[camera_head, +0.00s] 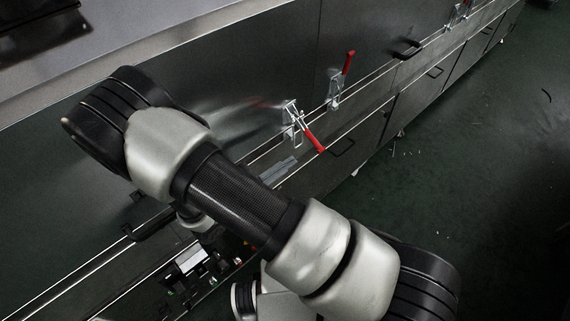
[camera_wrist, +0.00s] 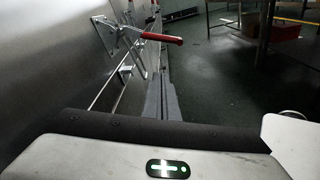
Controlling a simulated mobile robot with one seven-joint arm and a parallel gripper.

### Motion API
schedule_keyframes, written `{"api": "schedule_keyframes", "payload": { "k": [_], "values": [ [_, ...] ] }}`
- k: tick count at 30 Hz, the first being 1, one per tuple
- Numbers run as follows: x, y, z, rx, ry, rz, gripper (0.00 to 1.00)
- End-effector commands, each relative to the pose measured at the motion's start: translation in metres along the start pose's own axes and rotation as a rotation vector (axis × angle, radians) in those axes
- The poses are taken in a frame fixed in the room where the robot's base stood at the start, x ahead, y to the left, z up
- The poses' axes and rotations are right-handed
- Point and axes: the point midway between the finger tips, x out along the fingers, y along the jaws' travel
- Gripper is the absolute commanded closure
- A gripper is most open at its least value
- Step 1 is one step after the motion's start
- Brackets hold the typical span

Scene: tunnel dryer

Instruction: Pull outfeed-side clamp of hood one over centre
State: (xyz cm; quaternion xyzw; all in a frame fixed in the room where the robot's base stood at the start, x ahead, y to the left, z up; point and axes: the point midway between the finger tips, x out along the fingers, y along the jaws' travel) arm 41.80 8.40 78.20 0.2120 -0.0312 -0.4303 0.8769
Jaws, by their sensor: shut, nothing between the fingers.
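The nearest toggle clamp (camera_head: 292,122) is a metal bracket on the steel hood side, with a red handle (camera_head: 315,141) sticking out and down. In the wrist view this red handle (camera_wrist: 161,37) points right from its bracket (camera_wrist: 106,34). A second clamp (camera_head: 335,92) farther along has its red handle (camera_head: 348,63) pointing up. The pictures carry no label showing which is the outfeed-side clamp. My gripper (camera_head: 290,162) is shut and empty, its grey fingers apart from and below the nearest handle. The fingers also show in the wrist view (camera_wrist: 162,98).
A black pull handle (camera_head: 407,49) and a far clamp (camera_head: 462,12) sit farther along the hoods. Lower panels with dark handles (camera_head: 342,147) run below the rail. The green floor (camera_head: 470,170) at right is open. A table stands at the wrist view's upper right.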

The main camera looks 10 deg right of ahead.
Motion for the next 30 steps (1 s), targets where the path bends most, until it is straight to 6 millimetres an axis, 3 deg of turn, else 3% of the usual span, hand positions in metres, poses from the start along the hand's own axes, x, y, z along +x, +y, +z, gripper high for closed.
{"api": "schedule_keyframes", "payload": {
  "k": [6, 10, 18, 30],
  "values": [
    [0.05, -0.002, 0.0, -0.002, -0.004, -0.004, 1.0],
    [0.071, -0.001, 0.002, 0.0, -0.001, -0.002, 1.0],
    [0.057, 0.0, 0.035, 0.001, 0.0, 0.0, 1.0],
    [0.056, 0.0, 0.038, 0.0, 0.0, 0.0, 1.0]
  ]
}}
